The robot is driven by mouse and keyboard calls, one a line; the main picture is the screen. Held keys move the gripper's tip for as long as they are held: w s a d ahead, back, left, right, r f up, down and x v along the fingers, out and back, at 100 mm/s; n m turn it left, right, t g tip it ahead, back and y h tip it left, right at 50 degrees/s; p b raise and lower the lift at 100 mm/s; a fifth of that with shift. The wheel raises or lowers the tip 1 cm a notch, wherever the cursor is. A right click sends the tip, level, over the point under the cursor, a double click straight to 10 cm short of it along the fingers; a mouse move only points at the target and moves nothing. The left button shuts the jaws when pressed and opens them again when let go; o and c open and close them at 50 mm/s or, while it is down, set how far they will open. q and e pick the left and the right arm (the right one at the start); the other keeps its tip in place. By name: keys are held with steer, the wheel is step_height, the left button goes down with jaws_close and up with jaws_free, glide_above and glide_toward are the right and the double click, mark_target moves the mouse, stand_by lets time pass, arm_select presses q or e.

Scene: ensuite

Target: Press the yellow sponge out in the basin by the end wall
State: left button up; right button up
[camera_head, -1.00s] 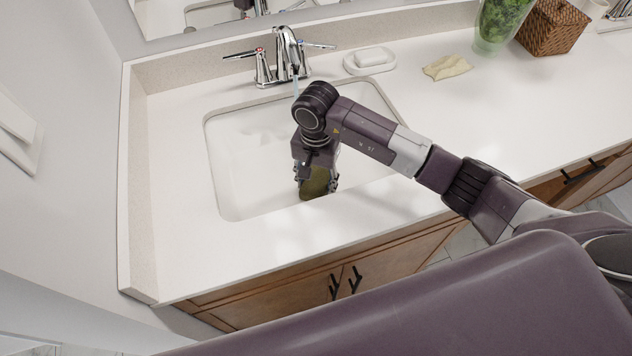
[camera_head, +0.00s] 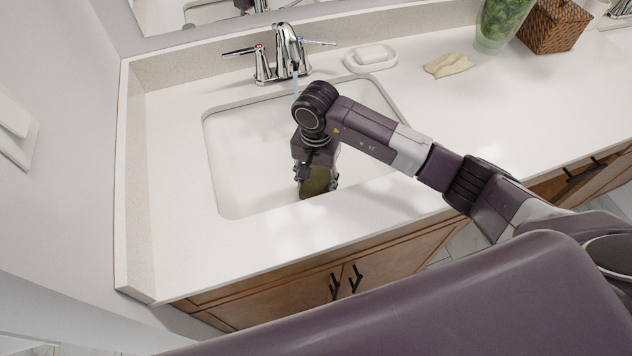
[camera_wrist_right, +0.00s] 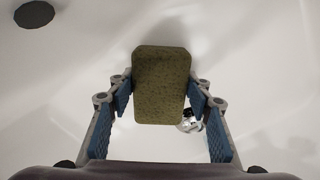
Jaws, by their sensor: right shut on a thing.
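The sponge (camera_head: 316,184) is olive-yellow and sits between the fingers of my right gripper (camera_head: 318,176), inside the white basin (camera_head: 235,165) by the end wall. In the right wrist view the sponge (camera_wrist_right: 161,85) stands out between the two blue-padded fingers of my shut right gripper (camera_wrist_right: 160,92). White basin surface (camera_wrist_right: 260,60) lies behind it. I cannot tell whether the sponge touches the basin. My left gripper is not in view.
The chrome faucet (camera_head: 288,52) stands behind the basin, with a thin bluish stream below its spout. The front counter is clear.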

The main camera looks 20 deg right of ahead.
mark_target(316, 182)
steer(key=shift+f+b, duration=0.3)
steer(key=shift+f, duration=0.05)
steer(key=shift+s+f, duration=0.1)
steer(key=shift+s, duration=0.15)
stand_by(0.9)
step_height(316, 182, up, 20)
steer(key=p, duration=1)
steer(key=shift+w, duration=0.2)
steer(key=shift+r, duration=0.2)
steer(key=s+d+r+n, duration=0.2)
steer(key=s+r+n, duration=0.1)
steer(key=s, duration=0.3)
steer(key=s+d+r+n, duration=0.2)
steer(key=s+r+n, duration=0.2)
steer(key=s+r, duration=0.2)
steer(key=shift+s+d+r, duration=0.15)
steer(key=shift+s+d, duration=0.15)
steer(key=shift+s, duration=0.3)
